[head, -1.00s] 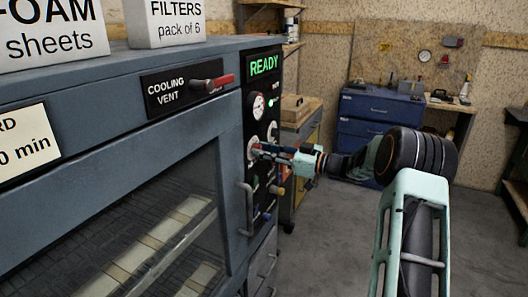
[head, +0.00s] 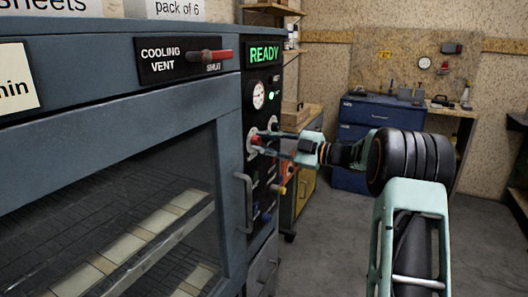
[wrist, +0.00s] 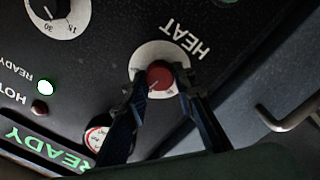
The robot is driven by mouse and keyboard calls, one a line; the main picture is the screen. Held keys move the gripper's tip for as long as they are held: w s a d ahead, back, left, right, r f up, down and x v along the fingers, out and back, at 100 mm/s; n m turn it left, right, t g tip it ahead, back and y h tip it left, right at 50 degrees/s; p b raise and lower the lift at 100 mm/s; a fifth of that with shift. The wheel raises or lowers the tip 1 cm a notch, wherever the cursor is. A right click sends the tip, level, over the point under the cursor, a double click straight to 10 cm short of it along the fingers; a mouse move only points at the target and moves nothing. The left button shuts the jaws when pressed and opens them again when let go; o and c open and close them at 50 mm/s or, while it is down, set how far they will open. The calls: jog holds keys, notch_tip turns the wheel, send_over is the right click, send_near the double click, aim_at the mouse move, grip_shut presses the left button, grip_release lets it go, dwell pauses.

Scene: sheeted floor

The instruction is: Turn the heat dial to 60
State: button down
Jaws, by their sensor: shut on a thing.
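The heat dial (wrist: 159,77) is a red knob on a white round plate, under the word HEAT, on the oven's black control panel. The wrist view is turned over, so the lettering reads upside down. My gripper (wrist: 158,84) has one finger on each side of the red knob and is shut on it. In the head view the dial (head: 255,139) shows at the panel's left edge, with my gripper (head: 262,146) reaching it from the right. The scale numbers around the dial are mostly hidden by the fingers, and I cannot read its setting.
A green READY display (head: 264,54) is lit at the panel's top, above a round gauge (head: 258,95). A timer dial (wrist: 50,12) sits beside the heat dial. A door handle (head: 245,200) sticks out at lower left. Blue drawers (head: 365,130) stand behind.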

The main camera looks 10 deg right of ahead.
jog(key=shift+f+n+b, duration=0.15)
jog(key=shift+n+b, duration=0.8)
jog(key=shift+n, duration=0.25)
jog(key=c, duration=1.6)
grip_release()
jog(key=v, duration=1.2)
